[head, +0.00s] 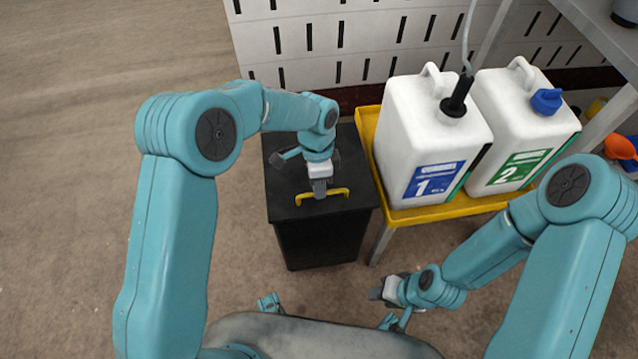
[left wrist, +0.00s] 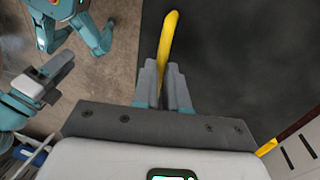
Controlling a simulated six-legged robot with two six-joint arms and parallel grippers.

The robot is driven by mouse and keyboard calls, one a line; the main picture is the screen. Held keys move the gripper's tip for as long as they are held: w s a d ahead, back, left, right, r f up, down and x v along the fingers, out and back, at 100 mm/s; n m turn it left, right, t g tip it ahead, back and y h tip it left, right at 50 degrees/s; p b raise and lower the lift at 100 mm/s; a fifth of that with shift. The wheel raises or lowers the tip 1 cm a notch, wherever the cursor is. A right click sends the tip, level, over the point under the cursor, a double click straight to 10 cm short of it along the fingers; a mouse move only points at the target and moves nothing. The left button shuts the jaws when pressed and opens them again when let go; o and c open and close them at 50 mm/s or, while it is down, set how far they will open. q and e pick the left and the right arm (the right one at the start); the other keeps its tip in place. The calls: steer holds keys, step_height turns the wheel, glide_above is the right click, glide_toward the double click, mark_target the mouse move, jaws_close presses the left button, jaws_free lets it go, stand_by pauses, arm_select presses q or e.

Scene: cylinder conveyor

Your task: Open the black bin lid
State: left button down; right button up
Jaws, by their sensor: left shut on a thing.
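The black bin (head: 318,240) stands on the floor at the centre of the head view. Its black lid (head: 288,185) lies flat on top and looks closed. A yellow handle (head: 336,192) is fixed near the lid's front edge. My left gripper (head: 319,190) reaches down from above and is shut on the handle's middle. In the left wrist view, the yellow handle (left wrist: 170,35) runs between the grey fingers (left wrist: 164,82) over the dark lid (left wrist: 250,70). My right gripper (head: 378,292) is held low, right of the bin and apart from it; its finger gap is unclear.
A yellow-topped stand (head: 440,210) is close on the bin's right, carrying white canisters 1 (head: 425,140) and 2 (head: 520,130). A hose enters canister 1. A white slotted panel (head: 330,45) is behind. Floor left of the bin is clear.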

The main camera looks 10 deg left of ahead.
arm_select(q)
steer(key=w+a+r+p, duration=0.2)
steer(key=w+r+p, duration=0.5)
steer(key=r+p, duration=0.3)
step_height(320, 180, up, 3)
steer(key=shift+w+a+f+p, duration=0.1)
steer(key=shift+w+a+p, duration=0.25)
steer(key=shift+w+a, duration=0.05)
steer(key=c, duration=1.4)
jaws_free()
steer(key=shift+f, duration=0.1)
steer(key=o, duration=0.3)
steer(key=shift+w+a+f, duration=0.1)
steer(key=shift+w+f, duration=0.25)
steer(key=shift+w, duration=0.1)
steer(key=shift+s+r, duration=0.35)
steer(key=shift+r, duration=0.05)
steer(key=shift+c, duration=0.3)
steer(key=shift+w+f, duration=0.1)
steer(key=shift+w, duration=0.05)
